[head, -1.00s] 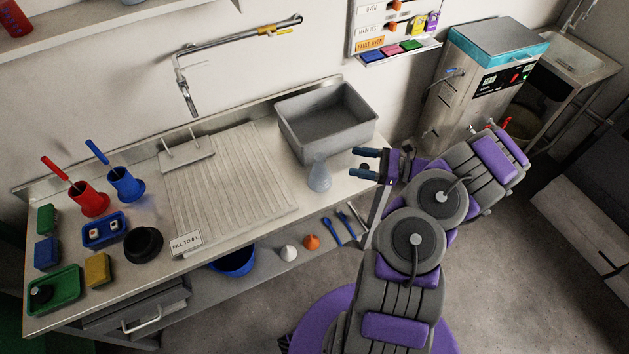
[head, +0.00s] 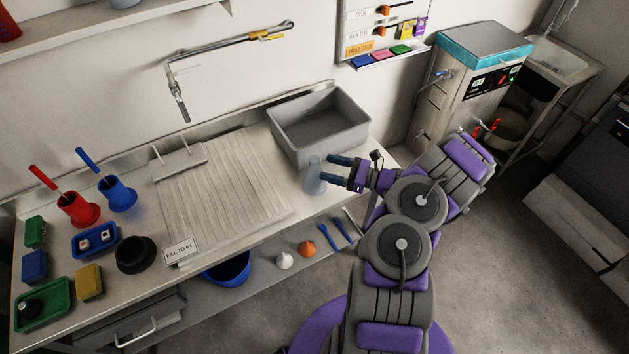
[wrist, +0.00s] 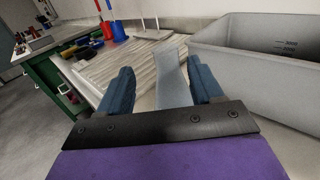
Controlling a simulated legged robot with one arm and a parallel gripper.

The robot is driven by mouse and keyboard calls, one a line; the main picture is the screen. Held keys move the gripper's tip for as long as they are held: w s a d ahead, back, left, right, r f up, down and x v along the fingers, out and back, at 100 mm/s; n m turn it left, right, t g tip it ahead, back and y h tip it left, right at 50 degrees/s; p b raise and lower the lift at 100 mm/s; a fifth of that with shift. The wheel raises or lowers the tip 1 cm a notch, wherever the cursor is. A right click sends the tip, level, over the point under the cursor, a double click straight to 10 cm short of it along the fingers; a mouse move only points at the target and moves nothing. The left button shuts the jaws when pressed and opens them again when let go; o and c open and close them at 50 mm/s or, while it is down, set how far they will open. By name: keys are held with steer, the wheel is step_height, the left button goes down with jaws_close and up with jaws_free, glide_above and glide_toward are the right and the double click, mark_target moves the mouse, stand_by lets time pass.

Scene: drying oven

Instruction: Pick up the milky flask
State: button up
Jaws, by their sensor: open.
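The milky flask (head: 315,178) stands upright on the bench at the right end of the counter, in front of the grey basin. It is pale, translucent and conical. My gripper (head: 333,170) is open, with its two blue fingers level and pointing left at the flask. In the head view the fingertips reach the flask's right side. In the wrist view the flask (wrist: 172,78) shows between the two open fingers, nearer the right one. The lower part of the flask is hidden behind the gripper's dark plate there. I cannot tell whether a finger touches it.
The grey basin (head: 282,139) stands close behind the flask. The ribbed drainboard (head: 225,190) lies to its left, with red (head: 78,208) and blue (head: 118,194) holders further left. A lower shelf (head: 268,270) holds small funnels and blue tools.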

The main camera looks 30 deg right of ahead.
mark_target(315, 161)
steer(key=w, duration=0.1)
steer(key=w+a+b, duration=0.1)
steer(key=w+a, duration=0.1)
steer(key=w, duration=0.1)
steer(key=shift+w+a+f, duration=0.1)
steer(key=shift+a+f, duration=0.05)
steer(key=shift+a, duration=0.1)
steer(key=shift+w+a+r+b, duration=0.2)
steer(key=shift+w+a+b, duration=0.1)
steer(key=shift+a, duration=0.3)
steer(key=shift+d, duration=0.25)
steer(key=c, duration=0.5)
steer(key=shift+a, duration=0.15)
jaws_close()
